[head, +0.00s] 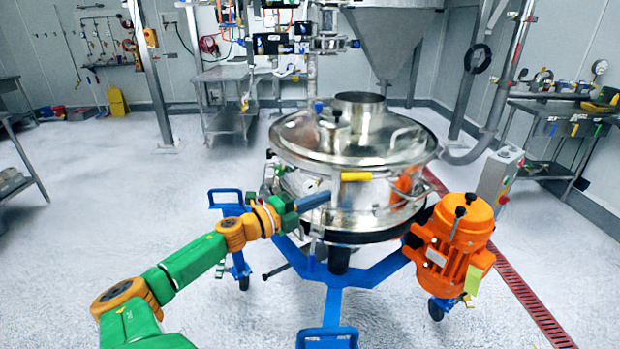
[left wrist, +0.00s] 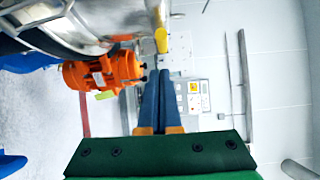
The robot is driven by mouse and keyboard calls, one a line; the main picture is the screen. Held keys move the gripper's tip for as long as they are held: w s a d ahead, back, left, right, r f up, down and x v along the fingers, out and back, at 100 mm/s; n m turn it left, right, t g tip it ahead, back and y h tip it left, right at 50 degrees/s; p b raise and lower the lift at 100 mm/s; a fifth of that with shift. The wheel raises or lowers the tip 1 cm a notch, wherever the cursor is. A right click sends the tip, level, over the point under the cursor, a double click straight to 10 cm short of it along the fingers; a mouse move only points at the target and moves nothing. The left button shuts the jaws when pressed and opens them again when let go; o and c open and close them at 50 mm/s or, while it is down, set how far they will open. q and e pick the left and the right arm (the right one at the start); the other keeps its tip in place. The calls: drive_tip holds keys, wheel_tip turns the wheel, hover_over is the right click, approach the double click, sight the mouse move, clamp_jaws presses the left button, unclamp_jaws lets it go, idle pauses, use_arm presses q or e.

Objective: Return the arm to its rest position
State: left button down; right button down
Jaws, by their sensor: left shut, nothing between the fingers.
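My left arm comes in from the lower left in the head view. Its left gripper (head: 326,196) is shut and empty, its blue fingers pointing right in front of the sifter's side. In the left wrist view the two blue fingers (left wrist: 159,74) lie together with nothing between them. The steel powder sifter (head: 340,150) stands on a blue wheeled frame (head: 335,300), its domed lid on top. A yellow handle (head: 356,177) on its front is just right of and above the fingertips; the handle (left wrist: 161,40) also shows in the wrist view. My right gripper is not in view.
An orange motor (head: 455,245) sits at the sifter's right, beside a grey control box (head: 498,178). A steel hopper (head: 390,35) hangs above. A steel table (head: 225,78) stands behind and a workbench (head: 560,110) at right. The floor at left is open.

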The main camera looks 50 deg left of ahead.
use_arm(q)
drive_tip(key=s, duration=0.2)
drive_tip(key=shift+s+a+r, duration=0.15)
drive_tip(key=shift+s+a, duration=0.15)
